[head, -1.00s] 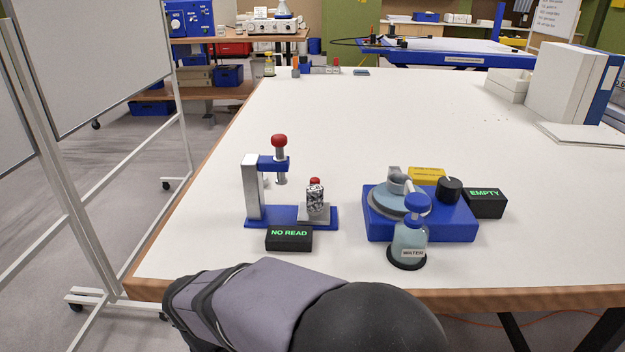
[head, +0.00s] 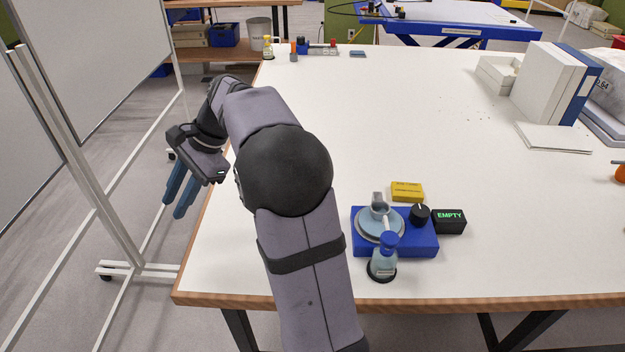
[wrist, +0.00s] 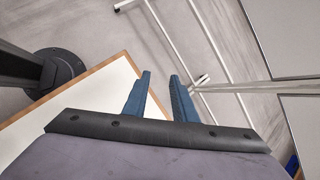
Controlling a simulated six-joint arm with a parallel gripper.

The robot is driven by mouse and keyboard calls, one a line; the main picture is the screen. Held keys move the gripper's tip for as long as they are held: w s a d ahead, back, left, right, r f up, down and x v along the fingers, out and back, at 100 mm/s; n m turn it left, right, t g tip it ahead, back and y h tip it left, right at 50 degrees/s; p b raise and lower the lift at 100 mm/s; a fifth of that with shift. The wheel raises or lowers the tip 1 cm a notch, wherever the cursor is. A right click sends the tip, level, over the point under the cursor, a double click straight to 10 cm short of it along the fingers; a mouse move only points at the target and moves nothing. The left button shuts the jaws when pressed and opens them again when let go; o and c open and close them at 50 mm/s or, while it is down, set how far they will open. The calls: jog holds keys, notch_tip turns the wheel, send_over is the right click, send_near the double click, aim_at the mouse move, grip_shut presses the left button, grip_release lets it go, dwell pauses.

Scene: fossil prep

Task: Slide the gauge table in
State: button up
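The gauge with its sliding table is not visible now; my arm covers the part of the worktop where it stood in the earlier head frame. My gripper (head: 173,210) is out past the left edge of the worktop, over the floor, pointing down. Its two blue fingers are apart with nothing between them. In the wrist view my gripper (wrist: 160,75) also shows open and empty, with grey floor beyond the fingertips.
A whiteboard frame (head: 135,170) stands left, near my gripper.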

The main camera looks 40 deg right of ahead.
jog(key=w+d+r+m+t+p, duration=0.25)
jog(key=w+d+r+p, duration=0.25)
jog(key=d+r, duration=0.25)
jog(key=w+d+r+m+t+h+p, duration=0.1)
jog(key=d+r+m+t+p, duration=0.2)
jog(key=d, duration=0.8)
jog(key=s+d+f+m+g+h+p, duration=0.1)
jog(key=s+d+f+m+g, duration=0.15)
jog(key=s+d+f, duration=0.5)
jog(key=s+d+f+m+g+h, duration=0.15)
jog(key=s+d+f+m, duration=0.25)
jog(key=s+f, duration=0.7)
jog(key=shift+n+g, duration=0.3)
jog(key=shift+g, duration=0.05)
jog(key=shift+p+x, duration=1.15)
jog(key=shift+x, duration=2.15)
jog(key=shift+w+d, duration=0.15)
jog(key=shift+c, duration=0.6)
grip_shut()
